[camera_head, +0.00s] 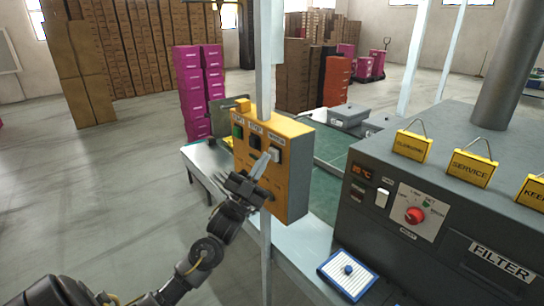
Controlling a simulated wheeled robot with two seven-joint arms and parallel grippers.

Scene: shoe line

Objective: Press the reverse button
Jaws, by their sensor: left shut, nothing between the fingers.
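A yellow control box (297,178) is fixed to a pale upright post. My left gripper (263,162) is shut and empty in front of the box. Its fingertips are close to the pale button; I cannot tell whether they touch it. The gripper hides part of the lower face. My right gripper is not in view.
A grey machine (400,262) with a red knob (414,215) and yellow signs stands at right. A green conveyor belt (330,147) runs behind the box. A blue-and-white pad (347,284) lies at lower right. Pink boxes (190,85) stand behind. The floor at left is clear.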

